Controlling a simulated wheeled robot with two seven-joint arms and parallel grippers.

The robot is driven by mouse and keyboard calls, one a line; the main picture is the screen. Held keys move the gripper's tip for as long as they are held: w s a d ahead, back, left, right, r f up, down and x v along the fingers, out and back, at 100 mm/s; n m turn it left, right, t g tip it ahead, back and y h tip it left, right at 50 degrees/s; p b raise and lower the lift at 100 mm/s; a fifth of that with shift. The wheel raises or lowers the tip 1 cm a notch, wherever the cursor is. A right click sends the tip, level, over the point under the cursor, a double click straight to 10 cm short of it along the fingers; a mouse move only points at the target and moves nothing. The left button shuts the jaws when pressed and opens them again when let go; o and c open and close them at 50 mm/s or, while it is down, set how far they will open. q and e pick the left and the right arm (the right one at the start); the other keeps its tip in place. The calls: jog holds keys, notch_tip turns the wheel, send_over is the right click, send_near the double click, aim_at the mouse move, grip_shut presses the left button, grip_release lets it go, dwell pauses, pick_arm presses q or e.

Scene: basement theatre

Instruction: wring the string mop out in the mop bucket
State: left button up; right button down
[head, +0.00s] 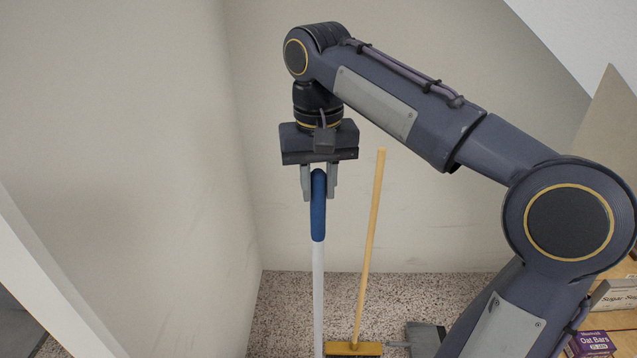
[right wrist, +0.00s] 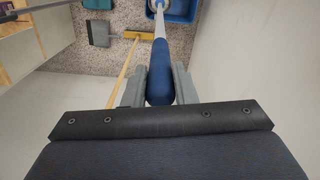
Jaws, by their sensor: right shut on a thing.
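The string mop stands upright, with a blue grip (head: 318,220) at its top and a pale pole (head: 318,290) running down out of the head view. My right gripper (head: 319,194) points down and is shut on the blue grip, which also shows between its fingers in the right wrist view (right wrist: 161,75). In that view the pole leads down to the blue mop bucket (right wrist: 182,12) at the top edge. The pole's lower end is over or in the bucket; I cannot tell which, as the frame cuts it off. My left gripper is not in view.
A broom with a wooden handle (head: 370,250) and yellow head (head: 353,348) stands just right of the mop. A grey dustpan (head: 425,338) lies beyond it. Walls close in at left and behind. Boxes, including oat bars (head: 594,343), are at the lower right.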

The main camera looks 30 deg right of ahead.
aim_at(318, 235)
jog(key=shift+f+b, duration=2.9)
jog(key=shift+f, duration=1.8)
jog(key=shift+f+b, duration=0.3)
jog(key=shift+f, duration=0.15)
jog(key=shift+f+b, duration=0.7)
jog(key=shift+f, duration=0.5)
jog(key=shift+p, duration=0.55)
